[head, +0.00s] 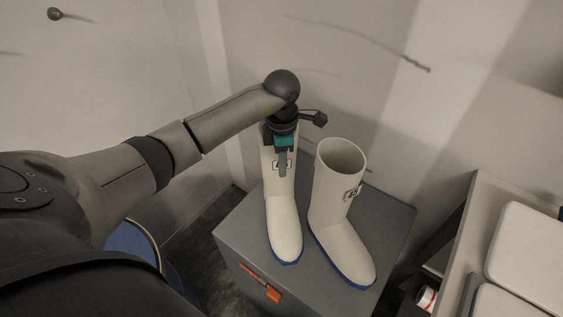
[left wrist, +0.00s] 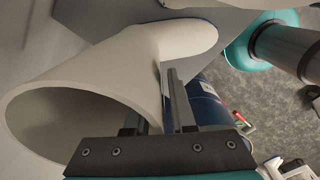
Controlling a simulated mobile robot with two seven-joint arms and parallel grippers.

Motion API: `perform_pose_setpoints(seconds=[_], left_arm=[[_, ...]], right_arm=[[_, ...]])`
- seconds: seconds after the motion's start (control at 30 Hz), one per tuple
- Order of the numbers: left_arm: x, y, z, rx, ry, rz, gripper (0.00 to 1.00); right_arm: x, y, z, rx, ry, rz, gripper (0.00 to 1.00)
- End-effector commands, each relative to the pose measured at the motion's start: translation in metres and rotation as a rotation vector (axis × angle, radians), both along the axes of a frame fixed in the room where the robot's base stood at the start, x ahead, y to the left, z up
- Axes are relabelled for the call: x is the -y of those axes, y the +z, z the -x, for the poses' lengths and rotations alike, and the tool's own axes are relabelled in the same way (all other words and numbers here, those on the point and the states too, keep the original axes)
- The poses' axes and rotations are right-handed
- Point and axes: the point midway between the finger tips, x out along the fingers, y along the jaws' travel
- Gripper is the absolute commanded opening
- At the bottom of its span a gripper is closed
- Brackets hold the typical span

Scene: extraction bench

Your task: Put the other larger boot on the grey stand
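Two tall white boots with blue soles stand upright, side by side, on the grey stand (head: 237,243) in the head view. The left boot (head: 284,222) is partly covered at its top by my left gripper (head: 283,160). The right boot (head: 338,207) shows its open top and a dark label. In the left wrist view, a boot's wide opening (left wrist: 75,112) lies left of the fingers of my left gripper (left wrist: 155,115). These fingers are apart, one at the rim and one outside the shaft; clear contact does not show. My right gripper is out of view.
An orange handle-like piece (head: 260,285) is on the stand's front. A bench with white trays (head: 530,255) stands at the right, and a red-and-white item (head: 427,297) is below it. A blue drum (head: 135,243) is at lower left. Walls close in behind the stand.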

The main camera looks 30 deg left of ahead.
Motion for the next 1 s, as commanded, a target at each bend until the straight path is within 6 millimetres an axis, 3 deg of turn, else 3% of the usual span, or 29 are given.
perform_pose_setpoints(seconds=[0.1, 0.43, 1.0], left_arm=[[0.000, 0.000, 0.000, 0.000, 0.000, 0.000, 0.36], [0.000, 0.004, 0.000, -0.001, 0.000, 0.001, 0.36], [0.000, 0.110, -0.001, 0.002, 0.000, -0.001, 0.36]], right_arm=[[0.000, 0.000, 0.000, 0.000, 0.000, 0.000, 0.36], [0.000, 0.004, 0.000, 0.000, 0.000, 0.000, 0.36], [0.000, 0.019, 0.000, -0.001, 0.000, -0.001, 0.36]])
